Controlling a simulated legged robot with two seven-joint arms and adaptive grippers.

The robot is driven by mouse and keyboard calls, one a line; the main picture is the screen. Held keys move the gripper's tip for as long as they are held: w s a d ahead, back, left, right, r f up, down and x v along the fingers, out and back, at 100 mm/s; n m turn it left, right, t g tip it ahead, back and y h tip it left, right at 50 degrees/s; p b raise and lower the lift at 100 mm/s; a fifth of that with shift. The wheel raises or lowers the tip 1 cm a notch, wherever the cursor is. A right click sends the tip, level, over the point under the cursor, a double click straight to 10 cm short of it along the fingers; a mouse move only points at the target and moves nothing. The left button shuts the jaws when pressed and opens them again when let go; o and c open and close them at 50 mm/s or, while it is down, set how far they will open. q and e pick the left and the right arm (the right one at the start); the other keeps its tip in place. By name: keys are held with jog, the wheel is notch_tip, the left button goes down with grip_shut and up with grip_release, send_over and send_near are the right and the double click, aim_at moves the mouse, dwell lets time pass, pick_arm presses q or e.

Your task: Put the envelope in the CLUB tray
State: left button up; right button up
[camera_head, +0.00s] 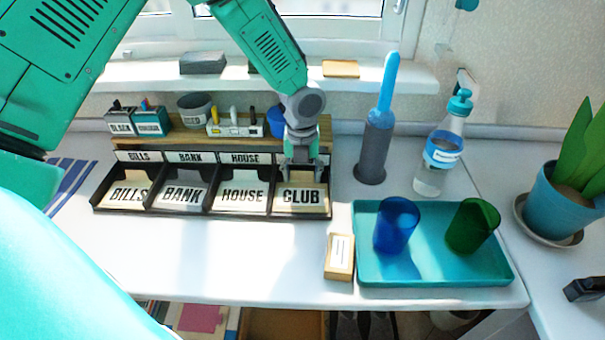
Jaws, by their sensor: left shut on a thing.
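The tray labelled CLUB (301,197) is the rightmost compartment of a black sorter on the white counter. My left gripper (302,177) reaches down from above into the upper part of this compartment. It is shut on what looks like the tan envelope (319,178), seen behind the CLUB label. The gripper covers part of the envelope, and the label hides its lower part. I cannot tell whether the envelope rests on the tray floor. My right gripper is not in view.
The BILLS, BANK and HOUSE (241,197) compartments adjoin on the left. A teal tray (435,272) with a blue cup (396,225) and green cup (472,227) stands right, beside a small box (340,257). A grey cylinder (374,150) and bottle (440,150) stand behind. The front-left counter is clear.

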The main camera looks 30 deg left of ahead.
pick_arm(q)
jog(key=o, duration=0.7)
jog(key=shift+o, duration=0.2)
notch_tip(320, 180, up, 12)
jog(key=p, duration=0.2)
jog(key=shift+s, duration=0.15)
